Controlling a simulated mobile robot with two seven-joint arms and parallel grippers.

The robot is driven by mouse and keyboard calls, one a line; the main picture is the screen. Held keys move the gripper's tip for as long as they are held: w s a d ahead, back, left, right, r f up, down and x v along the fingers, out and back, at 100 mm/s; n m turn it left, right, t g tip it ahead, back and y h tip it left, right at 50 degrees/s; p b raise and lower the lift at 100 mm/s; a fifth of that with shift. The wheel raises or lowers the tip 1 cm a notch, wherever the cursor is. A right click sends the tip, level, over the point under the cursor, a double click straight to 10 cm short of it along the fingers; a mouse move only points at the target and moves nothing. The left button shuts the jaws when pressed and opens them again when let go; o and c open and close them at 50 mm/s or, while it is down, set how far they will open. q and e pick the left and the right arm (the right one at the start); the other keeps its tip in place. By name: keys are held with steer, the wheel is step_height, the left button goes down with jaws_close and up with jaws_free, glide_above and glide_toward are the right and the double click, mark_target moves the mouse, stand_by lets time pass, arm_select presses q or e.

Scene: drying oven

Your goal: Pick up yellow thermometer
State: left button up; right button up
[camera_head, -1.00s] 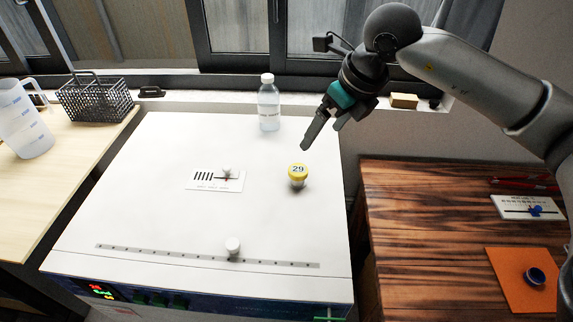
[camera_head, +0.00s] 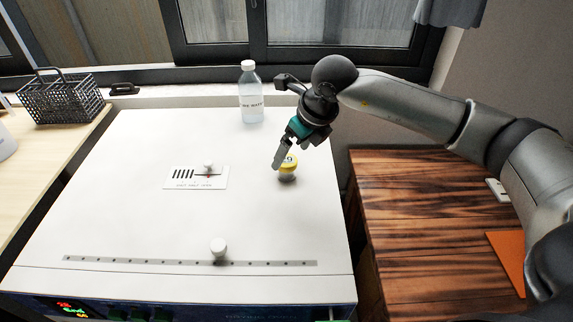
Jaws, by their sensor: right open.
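The yellow thermometer (camera_head: 287,171) is a small round piece with a yellow top that bears a number, standing on the white top of the drying oven (camera_head: 130,215). My right gripper (camera_head: 280,158) is open and comes down from the upper right, with its fingers at the thermometer's top and partly hiding it. I cannot tell whether the fingers touch it. My left gripper is not in view.
A clear bottle (camera_head: 251,97) stands at the oven's back edge. A slider panel with a knob (camera_head: 196,177) and a front scale strip with a white knob (camera_head: 219,247) are on the oven top. A black wire basket (camera_head: 60,98) is at left, a dark wooden table (camera_head: 420,215) at right.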

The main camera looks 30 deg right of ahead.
mark_target(288, 160)
steer(key=shift+x, duration=2.8)
steer(key=shift+w+d+r, duration=0.1)
steer(key=shift+w+d, duration=0.05)
steer(key=c, duration=1.4)
